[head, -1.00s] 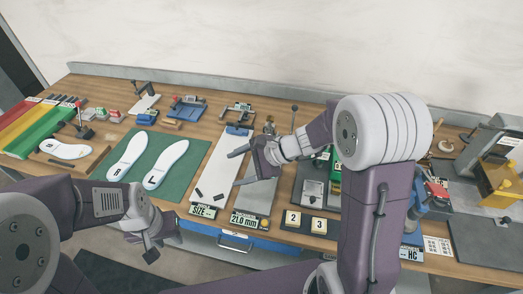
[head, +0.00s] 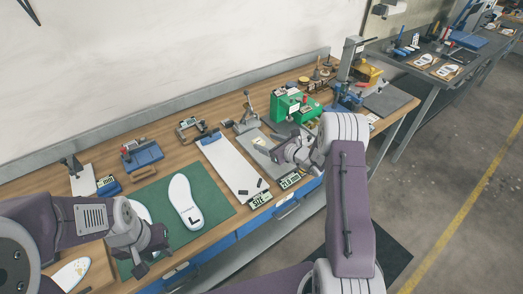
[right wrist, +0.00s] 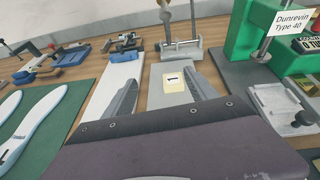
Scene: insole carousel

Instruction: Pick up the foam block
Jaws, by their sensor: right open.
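No thing is plainly marked as the foam block. I see nothing held. In the head view my right gripper (head: 272,146) is over the grey plate. My left gripper (head: 146,262) is at the lower left near the green mat; its fingers are too unclear to tell.
A white board (head: 229,163) with small dark pieces lies left of the grey plate. A green mat (head: 216,207) carries a white insole (head: 184,196) marked L. A green machine (head: 291,104) stands right of the grey plate. A metal-and-yellow press (head: 352,60) stands further right.

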